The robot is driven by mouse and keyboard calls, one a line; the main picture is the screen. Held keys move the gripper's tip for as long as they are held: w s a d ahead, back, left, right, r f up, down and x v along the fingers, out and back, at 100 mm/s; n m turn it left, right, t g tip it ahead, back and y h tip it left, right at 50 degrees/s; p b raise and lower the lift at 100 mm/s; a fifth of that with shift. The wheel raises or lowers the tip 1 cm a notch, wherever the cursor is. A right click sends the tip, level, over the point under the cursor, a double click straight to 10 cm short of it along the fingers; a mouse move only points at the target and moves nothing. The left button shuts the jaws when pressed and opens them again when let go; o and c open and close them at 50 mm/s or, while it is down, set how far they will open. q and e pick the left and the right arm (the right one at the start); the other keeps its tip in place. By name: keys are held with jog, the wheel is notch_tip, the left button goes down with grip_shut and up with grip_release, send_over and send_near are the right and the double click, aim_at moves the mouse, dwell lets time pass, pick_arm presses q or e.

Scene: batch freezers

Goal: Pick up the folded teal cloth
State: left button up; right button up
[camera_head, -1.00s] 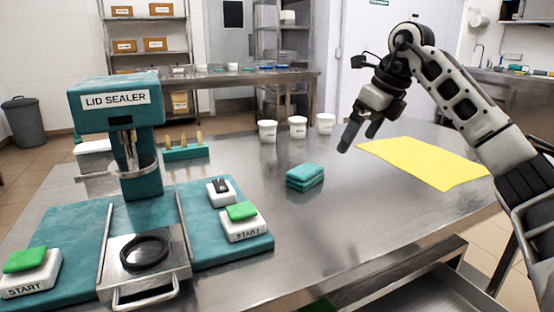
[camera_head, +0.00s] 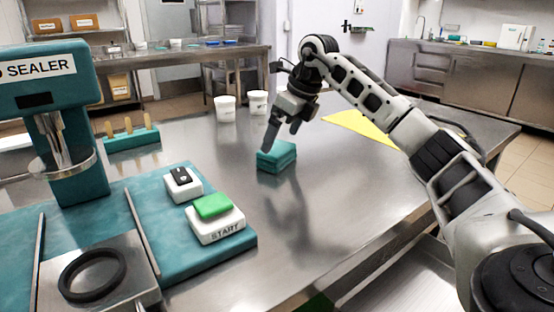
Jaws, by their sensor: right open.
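The folded teal cloth (camera_head: 277,157) lies as a small stacked block on the steel table, near the middle of the head view. My right gripper (camera_head: 282,133) is open, its fingers pointing down just above and behind the cloth in the picture. One finger overlaps the cloth's upper left edge in view; I cannot tell whether it touches. Nothing is held in it. My left gripper is not in view.
The teal lid sealer (camera_head: 65,120) stands at the left, with a green START button (camera_head: 214,207) on its base. White tubs (camera_head: 225,107) stand behind the cloth. A yellow cloth (camera_head: 360,126) lies to the right. The steel table (camera_head: 330,215) is clear in front.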

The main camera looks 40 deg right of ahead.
aim_at(278, 147)
jog(key=b+x, duration=0.2)
jog(key=x, duration=0.3)
jog(key=shift+d+f, duration=0.1)
jog(key=c, duration=0.6)
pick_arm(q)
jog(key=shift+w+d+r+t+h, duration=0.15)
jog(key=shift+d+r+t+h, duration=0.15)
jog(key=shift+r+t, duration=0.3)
pick_arm(e)
jog(key=shift+c, duration=0.5)
